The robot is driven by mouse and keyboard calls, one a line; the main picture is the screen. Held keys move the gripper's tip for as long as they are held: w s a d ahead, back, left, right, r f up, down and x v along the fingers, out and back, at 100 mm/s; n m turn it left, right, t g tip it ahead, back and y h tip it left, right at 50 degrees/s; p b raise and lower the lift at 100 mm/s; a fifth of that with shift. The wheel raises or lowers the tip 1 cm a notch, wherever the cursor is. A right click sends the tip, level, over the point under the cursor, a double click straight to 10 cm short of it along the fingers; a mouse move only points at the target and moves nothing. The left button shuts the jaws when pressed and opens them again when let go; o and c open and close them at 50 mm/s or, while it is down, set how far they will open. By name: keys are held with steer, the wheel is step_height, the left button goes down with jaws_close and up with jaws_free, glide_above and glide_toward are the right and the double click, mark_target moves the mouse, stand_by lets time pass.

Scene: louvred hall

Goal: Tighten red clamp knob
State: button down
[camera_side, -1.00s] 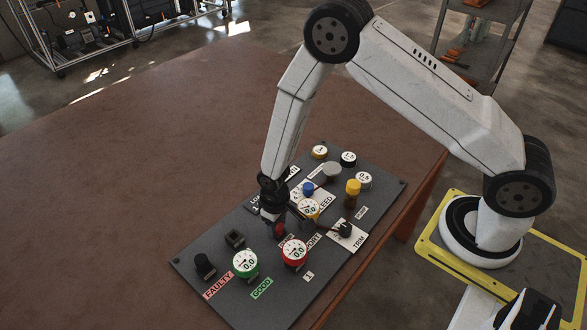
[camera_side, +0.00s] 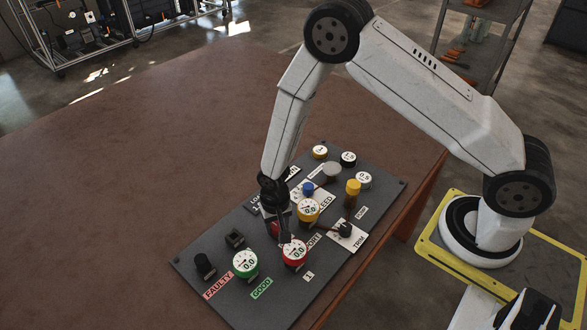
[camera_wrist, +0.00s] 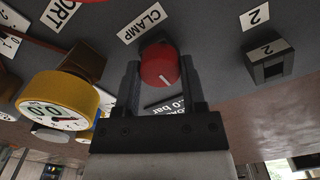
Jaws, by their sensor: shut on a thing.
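The red clamp knob (camera_wrist: 160,65) sits by the CLAMP label (camera_wrist: 142,24) in the wrist view. It is round, with a pale pointer line on its face. My gripper (camera_wrist: 162,70) has one finger on each side of the knob and is shut on it. In the side view my gripper (camera_side: 281,222) points down at the panel (camera_side: 205,282), and the knob (camera_side: 274,229) is partly hidden behind a finger.
A yellow-rimmed gauge (camera_side: 308,209) and a red-rimmed gauge (camera_side: 294,252) stand close to my gripper. A green-rimmed gauge (camera_side: 245,263), a yellow knob (camera_side: 353,188) and a black trim knob (camera_side: 345,230) also rise from the panel. The brown table (camera_side: 130,170) is clear on the left.

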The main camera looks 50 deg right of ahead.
mark_target(277, 226)
stand_by(0.3)
steer(key=shift+c, duration=0.8)
jaws_free()
steer(key=shift+r, duration=0.2)
steer(key=shift+r, duration=3.75)
